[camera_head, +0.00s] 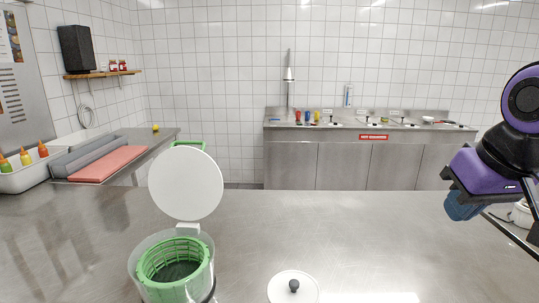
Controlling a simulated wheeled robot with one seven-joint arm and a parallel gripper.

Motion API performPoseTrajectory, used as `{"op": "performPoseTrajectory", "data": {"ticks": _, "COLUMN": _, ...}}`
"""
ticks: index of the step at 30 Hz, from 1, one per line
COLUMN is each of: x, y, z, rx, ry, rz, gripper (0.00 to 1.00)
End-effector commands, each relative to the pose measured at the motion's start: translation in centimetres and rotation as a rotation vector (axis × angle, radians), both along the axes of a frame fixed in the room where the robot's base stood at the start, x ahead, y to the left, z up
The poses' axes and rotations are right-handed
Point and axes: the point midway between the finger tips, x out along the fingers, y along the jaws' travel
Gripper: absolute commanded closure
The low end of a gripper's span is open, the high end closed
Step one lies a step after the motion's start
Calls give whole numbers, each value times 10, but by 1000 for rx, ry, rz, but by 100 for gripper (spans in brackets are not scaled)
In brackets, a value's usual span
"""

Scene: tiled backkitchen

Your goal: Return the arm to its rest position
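My arm comes in at the right edge, with purple and black parts. My gripper (462,192) is at its lower end, over the right part of the steel counter. A blue, rough-looking piece (463,207) shows right below the purple end. I cannot tell whether the gripper holds it or whether it is part of the gripper. The fingers are not clearly visible, so I cannot tell if they are open or shut.
A clear container (143,258) with a green basket (151,260) and a raised round white lid (186,184) stands on the steel counter (340,235). A white lid with a black knob (294,291) lies at the front. The counter's middle is clear. A white object (522,214) is below the arm.

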Motion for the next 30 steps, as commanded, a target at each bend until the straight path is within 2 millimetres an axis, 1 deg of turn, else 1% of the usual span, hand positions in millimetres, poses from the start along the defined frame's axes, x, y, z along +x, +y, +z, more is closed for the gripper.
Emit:
{"op": "performPoseTrajectory", "data": {"ticks": 1, "x": -11, "y": -7, "z": 5, "rx": -4, "ry": -20, "rz": -20, "gripper": 100}}
{"op": "performPoseTrajectory", "data": {"ticks": 3, "x": -25, "y": -14, "z": 8, "rx": -11, "ry": -33, "rz": -40, "gripper": 100}}
{"op": "performPoseTrajectory", "data": {"ticks": 6, "x": -39, "y": -20, "z": 11, "rx": -21, "ry": -49, "rz": -61, "gripper": 100}}
{"op": "performPoseTrajectory", "data": {"ticks": 9, "x": -48, "y": -23, "z": 12, "rx": -26, "ry": -57, "rz": -74, "gripper": 100}}
{"op": "performPoseTrajectory", "data": {"ticks": 12, "x": -51, "y": -25, "z": 12, "rx": -28, "ry": -59, "rz": -79, "gripper": 100}}
{"op": "performPoseTrajectory", "data": {"ticks": 30, "x": -51, "y": -25, "z": 12, "rx": -28, "ry": -59, "rz": -79, "gripper": 100}}
